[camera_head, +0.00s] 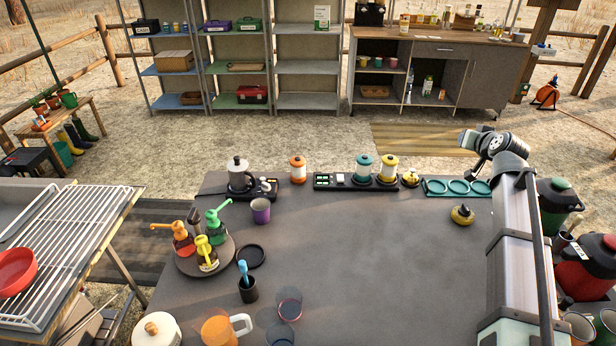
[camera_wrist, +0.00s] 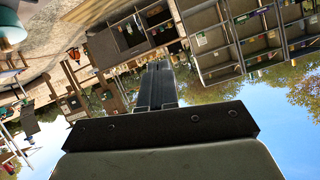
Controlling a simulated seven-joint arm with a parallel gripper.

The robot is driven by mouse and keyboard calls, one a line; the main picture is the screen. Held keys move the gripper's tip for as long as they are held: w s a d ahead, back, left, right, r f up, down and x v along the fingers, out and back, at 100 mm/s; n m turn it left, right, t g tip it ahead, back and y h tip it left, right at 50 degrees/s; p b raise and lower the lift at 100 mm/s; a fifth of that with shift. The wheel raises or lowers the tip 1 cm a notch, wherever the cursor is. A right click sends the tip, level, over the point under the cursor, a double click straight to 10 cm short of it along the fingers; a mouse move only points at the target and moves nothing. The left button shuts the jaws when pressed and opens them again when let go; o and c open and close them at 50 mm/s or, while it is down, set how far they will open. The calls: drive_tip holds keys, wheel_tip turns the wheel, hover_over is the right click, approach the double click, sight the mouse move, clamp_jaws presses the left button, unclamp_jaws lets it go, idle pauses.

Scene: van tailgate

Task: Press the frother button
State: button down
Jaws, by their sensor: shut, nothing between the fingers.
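A silver pot with a black lid (camera_head: 238,172) stands upright on a black base near the far left of the grey table. A small control panel (camera_head: 265,188) sits on the base's right side. I take this for the frother, but its button is too small to single out. A second black base with green buttons (camera_head: 323,180) stands further right, beside a teal-banded jar (camera_head: 364,168) and a yellow-banded jar (camera_head: 388,170). My gripper (camera_wrist: 157,68) is shut and empty in the wrist view. My arm rises at the table's right, its end high and apart from both bases.
An orange-banded jar (camera_head: 298,170) stands between the two bases. A purple cup (camera_head: 261,211) stands in front of the left base. A round tray (camera_head: 205,258) with several pump bottles is at the left. A yellow lidded item (camera_head: 462,214) lies at the right. The table's middle is clear.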

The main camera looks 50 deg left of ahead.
drive_tip(key=s+a+n+g, duration=0.1)
drive_tip(key=s+a, duration=0.3)
drive_tip(key=a, duration=0.3)
drive_tip(key=s+a, duration=0.4)
drive_tip(key=a, duration=0.3)
drive_tip(key=m+g+h, duration=0.2)
drive_tip(key=m, duration=0.4)
hover_over(263, 179)
wheel_tip(263, 179, down, 8)
drive_tip(key=shift+s+d+r, duration=0.2)
drive_tip(key=shift+s+d, duration=0.05)
drive_tip(key=shift+f, duration=4.45)
drive_tip(key=shift+f, duration=0.35)
